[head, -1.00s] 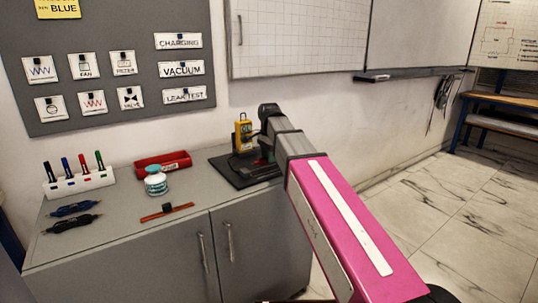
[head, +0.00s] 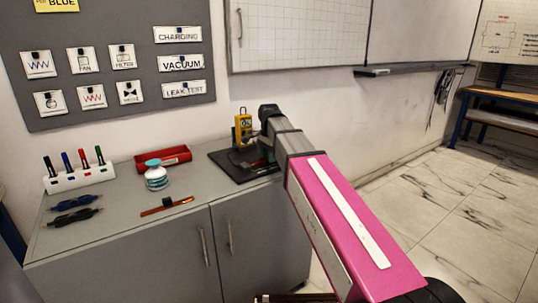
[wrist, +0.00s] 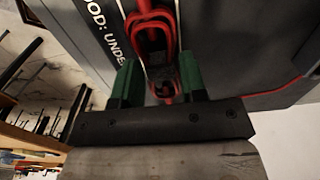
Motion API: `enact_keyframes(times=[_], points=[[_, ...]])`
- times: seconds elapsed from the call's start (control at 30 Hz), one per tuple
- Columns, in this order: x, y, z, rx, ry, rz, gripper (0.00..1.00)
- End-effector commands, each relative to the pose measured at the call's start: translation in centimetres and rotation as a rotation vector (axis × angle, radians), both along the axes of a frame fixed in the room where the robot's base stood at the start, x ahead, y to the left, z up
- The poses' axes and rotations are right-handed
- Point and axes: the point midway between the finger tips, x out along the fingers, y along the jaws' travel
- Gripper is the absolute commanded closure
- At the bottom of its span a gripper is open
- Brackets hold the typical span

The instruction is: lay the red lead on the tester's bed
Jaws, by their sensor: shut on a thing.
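The tester has a yellow meter (head: 243,130) standing at the back of a flat black bed (head: 228,166), at the right end of the grey cabinet top. My gripper (wrist: 160,78), with green fingertips, is shut on the red lead (wrist: 152,28) in the wrist view. The lead is looped and bundled, and its loops stick out beyond the fingertips. The dark bed with white lettering and a red line also fills much of the wrist view (wrist: 225,45). Whether the lead touches the bed I cannot tell. In the head view my arm hides most of the gripper.
A red tray (head: 163,158), a white and teal jar (head: 156,175), an orange-brown strip (head: 167,206), dark tools (head: 73,217) and a marker rack (head: 80,178) stand left of the tester. The wall is close behind.

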Motion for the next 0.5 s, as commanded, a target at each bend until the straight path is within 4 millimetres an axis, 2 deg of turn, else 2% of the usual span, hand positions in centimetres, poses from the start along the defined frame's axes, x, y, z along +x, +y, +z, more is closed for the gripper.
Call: enact_keyframes(times=[0.4, 0.43, 0.5], points=[[0.00, 0.00, -0.38, 0.000, 0.000, 0.000, 0.85], [0.00, 0.00, -0.38, 0.000, 0.000, 0.000, 0.55], [0.00, 0.00, -0.38, 0.000, 0.000, 0.000, 0.32]])
